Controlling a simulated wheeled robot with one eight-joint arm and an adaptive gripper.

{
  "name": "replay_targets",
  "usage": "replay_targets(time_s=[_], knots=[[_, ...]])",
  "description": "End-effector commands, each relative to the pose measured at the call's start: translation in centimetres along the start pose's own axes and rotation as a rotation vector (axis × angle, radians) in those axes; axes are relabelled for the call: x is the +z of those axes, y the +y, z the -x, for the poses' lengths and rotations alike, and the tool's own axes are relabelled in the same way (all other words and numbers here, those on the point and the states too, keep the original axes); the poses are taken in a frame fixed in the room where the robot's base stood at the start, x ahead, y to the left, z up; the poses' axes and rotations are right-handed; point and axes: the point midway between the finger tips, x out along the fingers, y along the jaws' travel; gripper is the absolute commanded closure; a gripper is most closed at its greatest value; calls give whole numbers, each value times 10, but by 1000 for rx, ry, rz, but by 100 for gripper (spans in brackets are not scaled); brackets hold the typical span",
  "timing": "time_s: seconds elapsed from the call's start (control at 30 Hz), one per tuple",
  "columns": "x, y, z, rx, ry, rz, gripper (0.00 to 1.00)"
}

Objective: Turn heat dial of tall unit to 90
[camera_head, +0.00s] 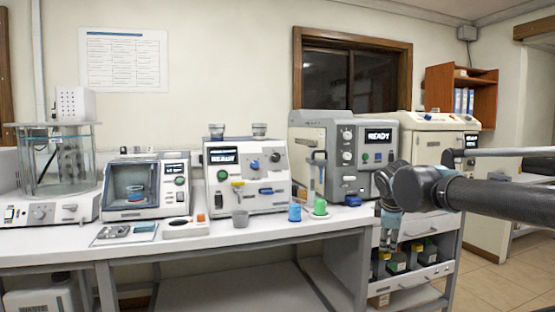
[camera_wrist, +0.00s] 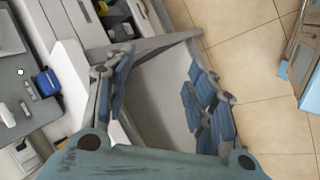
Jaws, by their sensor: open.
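The tall unit (camera_head: 322,128) is a grey instrument on the bench with a lit READY display. Several round dials (camera_head: 348,156) sit on its front panel; I cannot read their labels or settings. My gripper (camera_head: 388,238) hangs downward in front of and to the right of this unit, apart from it. In the wrist view my gripper (camera_wrist: 158,78) has its two blue-padded fingers spread, with nothing between them. A blue block (camera_wrist: 46,83) on a grey surface shows at the left of the wrist view. The dials are not clearly visible there.
A white instrument (camera_head: 248,178) and a smaller one with a window (camera_head: 145,188) stand left on the white bench (camera_head: 270,232). Tiled floor (camera_wrist: 255,60) is clear.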

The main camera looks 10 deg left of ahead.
Motion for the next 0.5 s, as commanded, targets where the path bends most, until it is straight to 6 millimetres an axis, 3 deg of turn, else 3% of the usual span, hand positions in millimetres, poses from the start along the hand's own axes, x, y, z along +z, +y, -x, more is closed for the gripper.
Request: replay_targets(time_s=[0.2, 0.5], knots=[[-82, 62, 48, 184, 73, 534, 49], [-211, 110, 137, 508, 113, 1247, 49]])
